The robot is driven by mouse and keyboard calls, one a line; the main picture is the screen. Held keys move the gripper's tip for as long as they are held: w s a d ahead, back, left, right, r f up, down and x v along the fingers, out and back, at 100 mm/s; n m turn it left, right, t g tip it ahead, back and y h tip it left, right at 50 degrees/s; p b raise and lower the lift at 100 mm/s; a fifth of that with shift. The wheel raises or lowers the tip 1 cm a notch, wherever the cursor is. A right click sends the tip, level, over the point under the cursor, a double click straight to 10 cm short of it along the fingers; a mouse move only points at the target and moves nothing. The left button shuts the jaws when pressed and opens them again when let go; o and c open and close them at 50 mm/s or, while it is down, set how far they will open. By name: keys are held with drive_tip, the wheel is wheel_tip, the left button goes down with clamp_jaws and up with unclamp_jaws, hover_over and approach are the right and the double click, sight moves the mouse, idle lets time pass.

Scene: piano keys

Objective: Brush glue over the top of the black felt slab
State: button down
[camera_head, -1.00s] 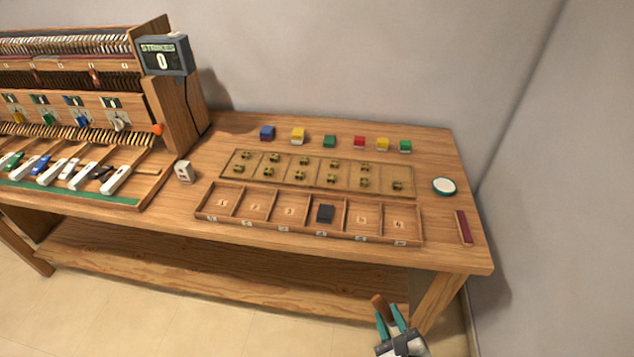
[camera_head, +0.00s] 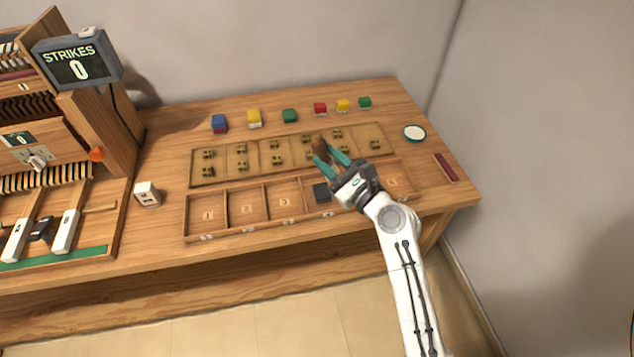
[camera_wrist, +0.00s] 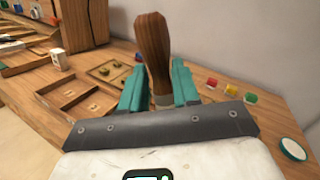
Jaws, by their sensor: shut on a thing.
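The black felt slab (camera_head: 321,193) lies in the fourth compartment of the numbered wooden tray (camera_head: 228,234). My gripper (camera_head: 331,158) is over the workbench, just up and right of the slab in the head view. Its teal fingers are shut on a brush with a brown wooden handle (camera_head: 319,146); the handle also stands up between the fingers in the wrist view (camera_wrist: 153,45). The brush's bristles are hidden in both views. A round dish with a white top and dark teal rim (camera_head: 414,133) sits at the right, apart from the gripper; I cannot tell its contents.
A flat board with several small brass pieces (camera_head: 222,172) lies behind the tray, partly under my gripper. Several coloured blocks (camera_head: 290,116) line the back. A dark red strip (camera_head: 446,167) lies at the right edge. The piano mechanism (camera_head: 90,150) and strikes display (camera_head: 78,62) stand left.

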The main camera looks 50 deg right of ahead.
drive_tip(key=shift+w+a+r, duration=0.15)
drive_tip(key=shift+w+r, duration=0.15)
drive_tip(key=shift+w, duration=0.2)
wheel_tip(320, 180, down, 5)
drive_tip(key=b, duration=0.5)
drive_tip(key=shift+r+b, duration=0.1)
drive_tip(key=shift+b, duration=0.2)
drive_tip(key=shift+w, duration=0.1)
